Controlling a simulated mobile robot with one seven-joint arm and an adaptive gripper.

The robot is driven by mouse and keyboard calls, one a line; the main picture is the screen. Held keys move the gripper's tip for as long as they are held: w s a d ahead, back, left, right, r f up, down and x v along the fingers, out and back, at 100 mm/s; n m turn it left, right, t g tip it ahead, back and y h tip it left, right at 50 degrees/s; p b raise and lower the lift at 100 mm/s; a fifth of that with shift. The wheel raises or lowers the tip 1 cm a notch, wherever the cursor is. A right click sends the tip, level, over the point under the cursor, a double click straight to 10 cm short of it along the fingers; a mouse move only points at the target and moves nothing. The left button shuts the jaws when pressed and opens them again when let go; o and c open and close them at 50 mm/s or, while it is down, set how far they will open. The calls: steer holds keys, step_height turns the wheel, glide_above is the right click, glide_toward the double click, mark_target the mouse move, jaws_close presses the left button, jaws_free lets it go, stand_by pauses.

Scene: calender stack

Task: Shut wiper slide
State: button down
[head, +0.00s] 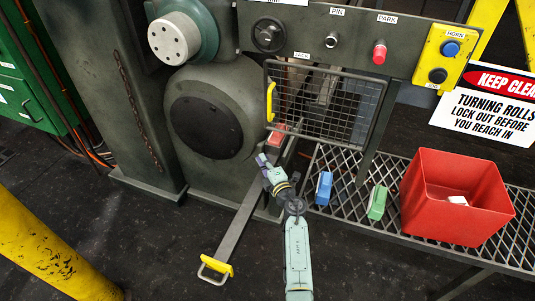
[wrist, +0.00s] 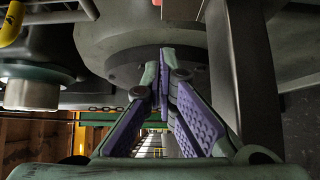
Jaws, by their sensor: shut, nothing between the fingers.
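What appears to be the wiper slide is a long grey bar (head: 240,228) sticking out low from the machine toward the lower left. Its outer end has a yellow grip (head: 217,267) and a metal loop. The bar's inner end is partly hidden behind my arm and the machine. My gripper (head: 261,160) is shut and empty, in front of the machine near the bar's inner part, well away from the yellow grip. In the wrist view my gripper's fingertips (wrist: 167,58) meet in front of a dark round housing. I cannot tell whether they touch anything.
A mesh guard (head: 325,108) with a yellow handle (head: 270,102) is above my gripper. Blue (head: 324,188) and green (head: 377,202) blocks and a red bin (head: 455,200) are on the grating at right. A yellow post (head: 40,260) stands lower left. Floor around the yellow grip is clear.

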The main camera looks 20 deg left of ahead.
mark_target(271, 144)
steer(key=shift+w+b, duration=0.45)
steer(key=shift+w, duration=1.7)
steer(key=w+b, duration=0.3)
steer(key=w, duration=0.1)
steer(key=shift+w+f, duration=0.15)
steer(key=shift+f, duration=0.05)
steer(key=shift+w+d+r, duration=0.1)
steer(key=shift+w+r, duration=0.05)
steer(key=shift+w, duration=0.2)
steer(key=shift+s, duration=0.15)
